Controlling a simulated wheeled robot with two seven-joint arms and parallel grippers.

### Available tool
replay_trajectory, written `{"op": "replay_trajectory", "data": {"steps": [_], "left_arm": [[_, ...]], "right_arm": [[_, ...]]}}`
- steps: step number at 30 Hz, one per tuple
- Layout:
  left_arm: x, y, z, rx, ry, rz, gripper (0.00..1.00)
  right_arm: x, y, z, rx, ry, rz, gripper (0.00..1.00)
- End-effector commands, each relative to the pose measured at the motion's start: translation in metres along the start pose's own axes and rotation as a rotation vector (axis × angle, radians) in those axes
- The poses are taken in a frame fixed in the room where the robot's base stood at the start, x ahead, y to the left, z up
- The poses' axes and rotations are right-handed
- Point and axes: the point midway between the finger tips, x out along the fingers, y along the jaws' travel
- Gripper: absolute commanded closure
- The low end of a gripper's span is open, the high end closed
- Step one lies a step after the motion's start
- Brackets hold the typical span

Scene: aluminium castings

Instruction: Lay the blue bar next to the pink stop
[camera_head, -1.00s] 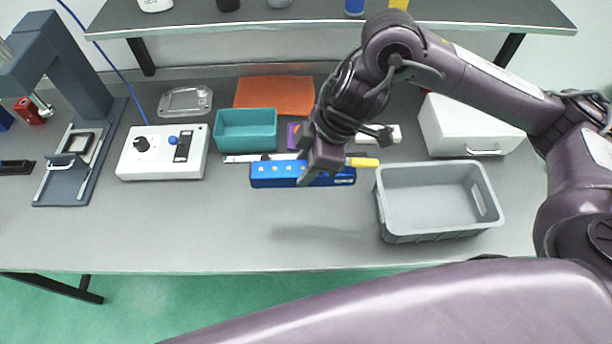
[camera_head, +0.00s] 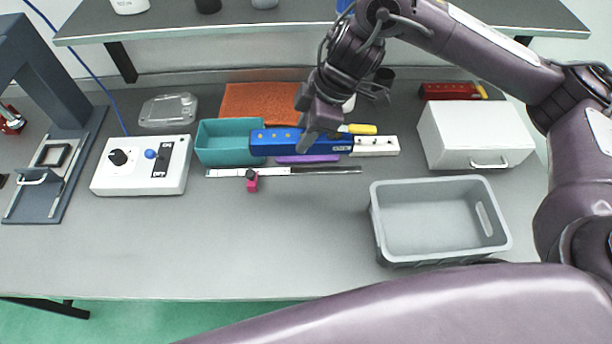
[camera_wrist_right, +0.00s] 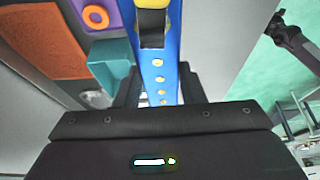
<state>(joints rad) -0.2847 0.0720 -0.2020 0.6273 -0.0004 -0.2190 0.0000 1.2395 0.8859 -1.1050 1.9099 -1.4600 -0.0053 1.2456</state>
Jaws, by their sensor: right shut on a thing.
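The blue bar (camera_head: 275,143) has a row of small yellow dots, and a yellow piece (camera_head: 358,129) shows at its right end. My right gripper (camera_head: 312,140) is shut on the bar, which lies roughly level across the picture in front of the teal bin's right part. In the right wrist view the bar (camera_wrist_right: 160,72) runs away between the dark fingers. The pink stop (camera_head: 252,182) sits on a thin steel rule (camera_head: 290,171), nearer the front than the bar appears. My left gripper is not in view.
A teal bin (camera_head: 223,142) and a white block (camera_head: 376,146) show beside the bar; a purple piece (camera_head: 307,159) is partly hidden. A grey crate (camera_head: 378,222) and white box (camera_head: 475,135) stand right, a control box (camera_head: 142,165) left. The front middle table is clear.

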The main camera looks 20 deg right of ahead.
Motion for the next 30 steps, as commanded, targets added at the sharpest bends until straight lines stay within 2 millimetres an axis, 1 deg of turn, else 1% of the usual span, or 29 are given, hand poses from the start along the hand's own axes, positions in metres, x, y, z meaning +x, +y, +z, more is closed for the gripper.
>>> {"op": "replay_trajectory", "data": {"steps": [1,4,6,8,12,16,19,25,27,30], "left_arm": [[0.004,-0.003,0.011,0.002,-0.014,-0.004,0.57],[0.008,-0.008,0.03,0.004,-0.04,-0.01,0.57],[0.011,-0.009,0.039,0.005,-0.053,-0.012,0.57],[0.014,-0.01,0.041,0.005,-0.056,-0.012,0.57],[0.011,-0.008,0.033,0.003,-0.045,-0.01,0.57],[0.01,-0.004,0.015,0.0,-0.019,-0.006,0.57],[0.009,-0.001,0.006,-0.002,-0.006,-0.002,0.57],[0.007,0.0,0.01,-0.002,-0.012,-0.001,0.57],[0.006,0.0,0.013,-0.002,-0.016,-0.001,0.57],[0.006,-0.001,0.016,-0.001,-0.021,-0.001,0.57]], "right_arm": [[0.015,-0.002,0.006,0.006,0.0,-0.007,0.98],[0.037,-0.001,0.015,0.006,0.001,-0.006,0.98],[0.053,-0.002,0.022,0.006,0.001,-0.006,0.98],[0.066,-0.001,0.027,0.006,0.001,-0.005,0.98],[0.088,-0.001,0.037,0.005,-0.002,-0.003,0.98],[0.1,0.001,0.042,0.002,0.0,0.001,0.98],[0.107,0.0,0.045,0.002,-0.001,0.0,0.98],[0.135,0.0,0.056,0.003,-0.001,0.0,0.98],[0.141,0.0,0.059,0.003,0.0,0.001,0.98],[0.143,0.001,0.059,0.002,0.001,0.003,0.98]]}}
